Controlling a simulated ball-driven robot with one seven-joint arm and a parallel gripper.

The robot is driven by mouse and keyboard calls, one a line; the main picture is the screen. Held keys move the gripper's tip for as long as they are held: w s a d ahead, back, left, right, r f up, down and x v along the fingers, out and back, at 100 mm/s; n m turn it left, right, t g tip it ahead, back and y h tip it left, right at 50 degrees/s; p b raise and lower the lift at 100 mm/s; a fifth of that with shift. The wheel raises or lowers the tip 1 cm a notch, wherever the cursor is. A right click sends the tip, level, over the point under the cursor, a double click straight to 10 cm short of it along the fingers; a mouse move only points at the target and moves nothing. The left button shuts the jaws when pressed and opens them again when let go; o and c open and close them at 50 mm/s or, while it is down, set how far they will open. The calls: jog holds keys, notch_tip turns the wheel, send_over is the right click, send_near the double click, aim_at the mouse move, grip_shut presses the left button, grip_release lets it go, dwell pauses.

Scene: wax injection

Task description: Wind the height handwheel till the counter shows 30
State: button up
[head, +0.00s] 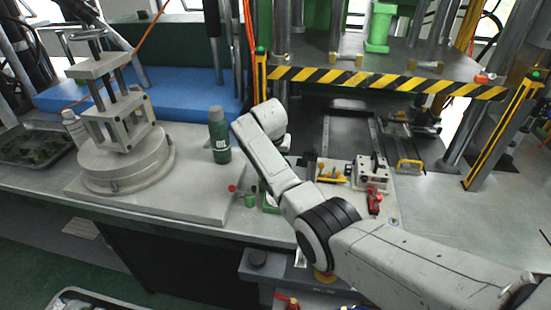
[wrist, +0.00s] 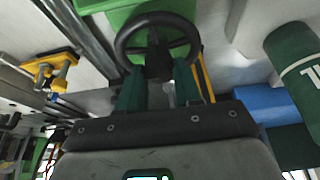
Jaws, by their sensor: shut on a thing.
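The dark height handwheel (wrist: 126,31) shows in the wrist view, in front of a green housing (wrist: 112,5). My gripper (wrist: 158,72) has its two green fingers at the near part of the wheel, shut on it. The fingers hide part of the lower rim and hub. In the head view my arm covers the wheel and my gripper; part of a green block (head: 270,203) shows beside the arm. I cannot see the counter or any number in either view.
A green bottle (head: 219,140) stands left of my arm and shows at right in the wrist view (wrist: 297,75). A grey clamp fixture (head: 125,160) sits further left. A small block with red and yellow clamps (head: 372,172) is right of my arm. A striped press bar (head: 350,77) runs behind.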

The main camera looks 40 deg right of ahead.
dwell(0.4)
jog(key=o, duration=1)
jog(key=shift+o, duration=0.2)
jog(key=shift+r, duration=0.15)
jog(key=b+v, duration=0.1)
jog(key=v, duration=0.9)
jog(key=shift+r, duration=0.25)
jog(key=shift+a, duration=0.1)
